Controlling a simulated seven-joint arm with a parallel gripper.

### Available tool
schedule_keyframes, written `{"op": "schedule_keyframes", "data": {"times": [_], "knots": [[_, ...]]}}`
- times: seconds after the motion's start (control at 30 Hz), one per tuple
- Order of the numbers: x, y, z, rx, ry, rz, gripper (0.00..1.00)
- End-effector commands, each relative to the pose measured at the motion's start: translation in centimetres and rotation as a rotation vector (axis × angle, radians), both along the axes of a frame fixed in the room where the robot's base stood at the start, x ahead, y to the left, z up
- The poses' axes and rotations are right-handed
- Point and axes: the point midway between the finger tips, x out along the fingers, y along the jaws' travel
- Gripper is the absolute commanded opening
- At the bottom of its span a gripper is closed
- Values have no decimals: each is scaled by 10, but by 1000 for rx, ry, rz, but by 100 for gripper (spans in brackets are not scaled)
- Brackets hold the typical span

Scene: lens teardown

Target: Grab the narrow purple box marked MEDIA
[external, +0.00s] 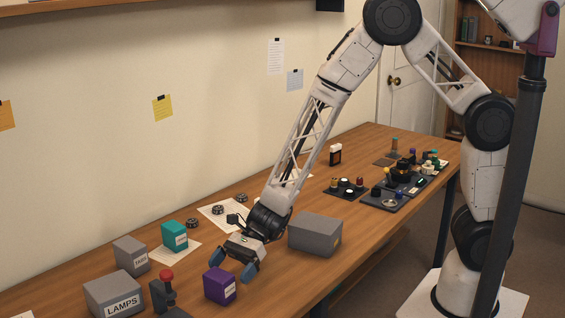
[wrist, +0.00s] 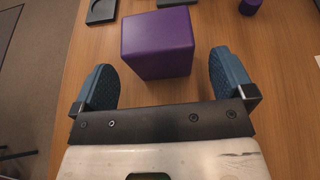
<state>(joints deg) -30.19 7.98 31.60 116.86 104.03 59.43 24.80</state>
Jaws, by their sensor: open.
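The narrow purple box (external: 219,286) stands upright on the table in the external view, with a white label on its side whose text is too small to read. In the wrist view the purple box (wrist: 158,42) shows its plain top and one side. My gripper (external: 233,266) is open and empty, low over the table, just behind the box in the external view. In the wrist view my gripper's (wrist: 162,72) blue fingers stand on either side of the box's near end, with gaps on both sides. I cannot tell the exact height of the fingertips against the box.
A large grey box (external: 315,234) is to the right. The table's front edge is close to the purple box.

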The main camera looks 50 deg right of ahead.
Motion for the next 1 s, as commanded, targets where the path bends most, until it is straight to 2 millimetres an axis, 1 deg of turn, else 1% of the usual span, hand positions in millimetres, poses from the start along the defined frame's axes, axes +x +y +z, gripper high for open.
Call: {"op": "schedule_keyframes", "data": {"times": [0.17, 0.5, 0.6, 0.73, 1.0], "knots": [[-1, 7, -3, 0, 1, 2, 100], [-4, 40, -14, 0, 2, 1, 100], [-5, 46, -17, 0, 0, 1, 100], [-5, 49, -18, 0, 0, 0, 100], [-5, 49, -18, 0, 0, 0, 100]]}}
